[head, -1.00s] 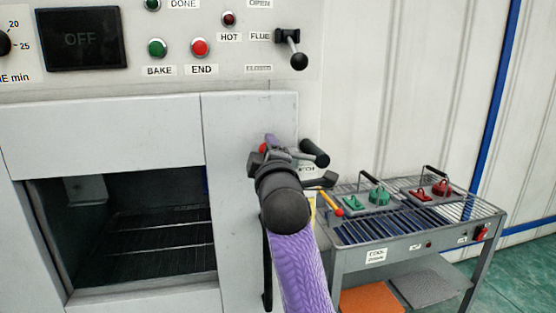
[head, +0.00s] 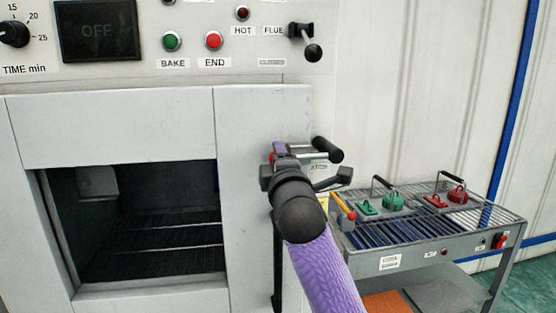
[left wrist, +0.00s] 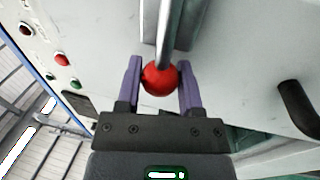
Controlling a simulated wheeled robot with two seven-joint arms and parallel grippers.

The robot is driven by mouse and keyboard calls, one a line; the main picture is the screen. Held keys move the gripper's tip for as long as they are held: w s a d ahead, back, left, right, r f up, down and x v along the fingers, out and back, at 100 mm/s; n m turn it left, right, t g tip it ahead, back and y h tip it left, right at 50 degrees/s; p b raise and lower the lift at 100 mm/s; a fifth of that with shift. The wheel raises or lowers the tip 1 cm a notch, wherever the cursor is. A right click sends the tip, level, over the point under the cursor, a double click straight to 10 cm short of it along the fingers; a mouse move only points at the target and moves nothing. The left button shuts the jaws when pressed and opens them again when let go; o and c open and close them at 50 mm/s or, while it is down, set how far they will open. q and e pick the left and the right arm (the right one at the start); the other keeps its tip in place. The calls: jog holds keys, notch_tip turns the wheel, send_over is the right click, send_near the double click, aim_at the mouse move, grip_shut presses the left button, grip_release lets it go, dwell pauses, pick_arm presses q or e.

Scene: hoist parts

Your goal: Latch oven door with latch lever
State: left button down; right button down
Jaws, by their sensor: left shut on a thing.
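The oven door (head: 110,133) is pale grey with a large dark window, and racks show behind it. The latch lever shows in the left wrist view as a metal rod ending in a red ball (left wrist: 160,78). My left gripper (left wrist: 159,80) has its purple fingers closed on either side of that ball. In the head view the left gripper (head: 280,150) is at the right side of the oven front, and my wrist hides most of the lever. Only a bit of red shows there. I cannot tell whether the latch is engaged. My right gripper is in neither view.
A black bar handle (head: 328,149) sticks out just right of the gripper. The control panel (head: 150,62) with buttons and a black-knobbed flue lever (head: 311,50) is above. A wire-topped cart (head: 430,240) with green and red handled pieces stands at the right.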

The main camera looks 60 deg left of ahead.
pick_arm(q)
jog(key=shift+c, duration=1.2)
grip_release()
jog(key=shift+f, duration=0.1)
jog(key=b+v, duration=0.2)
jog(key=v, duration=0.8)
jog(key=shift+b, duration=0.4)
